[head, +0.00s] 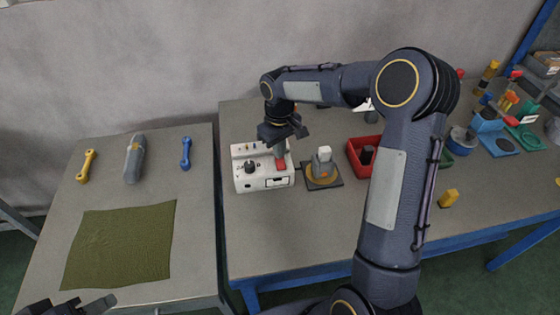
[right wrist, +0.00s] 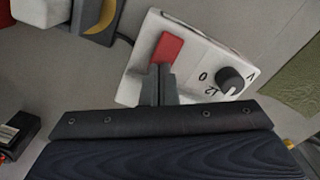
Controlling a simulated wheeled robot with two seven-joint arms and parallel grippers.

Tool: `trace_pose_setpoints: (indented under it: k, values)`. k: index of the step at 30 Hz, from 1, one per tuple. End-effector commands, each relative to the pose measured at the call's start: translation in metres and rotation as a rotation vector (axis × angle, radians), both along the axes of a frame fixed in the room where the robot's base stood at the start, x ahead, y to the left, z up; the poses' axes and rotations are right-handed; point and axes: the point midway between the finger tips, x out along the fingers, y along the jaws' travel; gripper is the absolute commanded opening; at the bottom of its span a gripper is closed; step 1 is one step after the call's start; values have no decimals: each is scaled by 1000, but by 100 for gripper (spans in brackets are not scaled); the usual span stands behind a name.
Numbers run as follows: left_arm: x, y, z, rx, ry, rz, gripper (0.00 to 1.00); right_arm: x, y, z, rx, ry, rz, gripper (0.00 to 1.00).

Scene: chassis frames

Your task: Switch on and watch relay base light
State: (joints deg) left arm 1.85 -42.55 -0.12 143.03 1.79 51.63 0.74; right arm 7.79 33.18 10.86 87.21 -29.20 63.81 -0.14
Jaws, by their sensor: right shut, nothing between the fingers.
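A white control box (head: 262,178) stands on the right-hand table with a black knob (head: 250,167) and a red rocker or button (head: 281,163) on top. My right gripper (head: 279,153) is shut and empty, pointing down at the red part. In the right wrist view its fingertips (right wrist: 160,72) meet the edge of the red part (right wrist: 168,48); whether they press it I cannot tell. A dark square base with a yellow ring (head: 322,178) and a white-topped grey piece (head: 324,154) stands right of the box. I see no clear glow on it. My left gripper (head: 75,305) shows partly at the bottom left.
A red bin (head: 355,160) stands right of the base, partly behind my right arm. A yellow block (head: 449,198) lies farther right. The left table holds a green mat (head: 120,243), a grey tool (head: 134,160), a yellow wrench (head: 86,166) and a blue wrench (head: 186,153).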

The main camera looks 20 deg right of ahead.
Motion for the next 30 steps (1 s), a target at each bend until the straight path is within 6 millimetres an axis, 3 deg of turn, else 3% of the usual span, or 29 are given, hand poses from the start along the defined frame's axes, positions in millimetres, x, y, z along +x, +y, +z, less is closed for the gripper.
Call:
trace_pose_setpoints:
  k: [19,30]
  values:
    - [0,0,-5,0,0,0,44,-1,0,-8,0,3,0,0]
    - [0,0,16,0,0,0,44,0,0,19,0,0,0,0]
